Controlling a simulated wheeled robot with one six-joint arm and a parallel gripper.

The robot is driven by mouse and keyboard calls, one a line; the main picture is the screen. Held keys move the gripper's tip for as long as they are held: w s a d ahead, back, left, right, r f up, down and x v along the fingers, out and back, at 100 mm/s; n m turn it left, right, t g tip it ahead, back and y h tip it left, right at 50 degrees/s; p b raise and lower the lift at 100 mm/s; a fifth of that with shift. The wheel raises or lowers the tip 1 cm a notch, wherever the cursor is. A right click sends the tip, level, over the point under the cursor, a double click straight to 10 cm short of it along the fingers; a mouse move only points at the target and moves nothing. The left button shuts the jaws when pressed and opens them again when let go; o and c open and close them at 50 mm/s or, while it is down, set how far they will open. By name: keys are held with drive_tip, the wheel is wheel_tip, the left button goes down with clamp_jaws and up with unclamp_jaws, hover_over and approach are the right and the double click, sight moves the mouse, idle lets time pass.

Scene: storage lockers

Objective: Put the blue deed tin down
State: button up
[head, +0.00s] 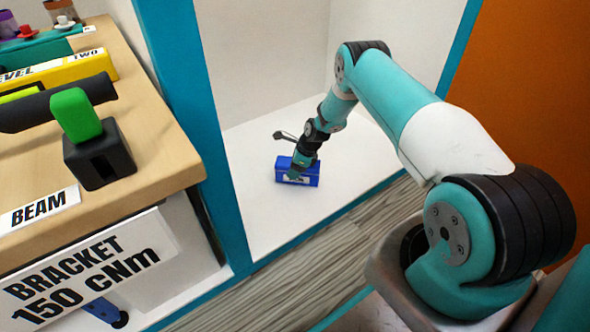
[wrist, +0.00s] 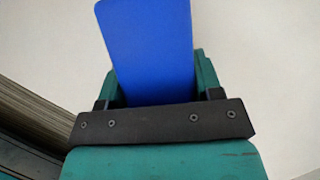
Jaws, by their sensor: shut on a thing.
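The blue deed tin (head: 309,179) is a small blue box with a pale label, inside the white locker compartment (head: 262,212). It is at or close to the compartment floor; I cannot tell whether it touches. My gripper (head: 297,172) reaches down into the compartment and is shut on the tin. In the wrist view the blue tin (wrist: 150,45) stands between the two teal fingers of my gripper (wrist: 155,85). The fingertips are partly hidden by the tin and the dark bracket.
A teal frame post (head: 195,100) edges the compartment on the left, with a low teal sill in front. A wooden bench (head: 150,125) with tools and labels stands left. An orange panel (head: 530,90) is right. The white floor around the tin is clear.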

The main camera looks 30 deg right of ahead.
drive_tip(key=shift+f, duration=0.1)
drive_tip(key=o, duration=1.1)
drive_tip(key=shift+o, duration=0.2)
drive_tip(key=shift+r, duration=0.3)
drive_tip(key=p+v, duration=0.6)
drive_tip(key=v, duration=0.5)
drive_tip(key=shift+s+d+r, duration=0.15)
drive_tip(key=shift+s+r, duration=0.05)
drive_tip(key=shift+r, duration=0.1)
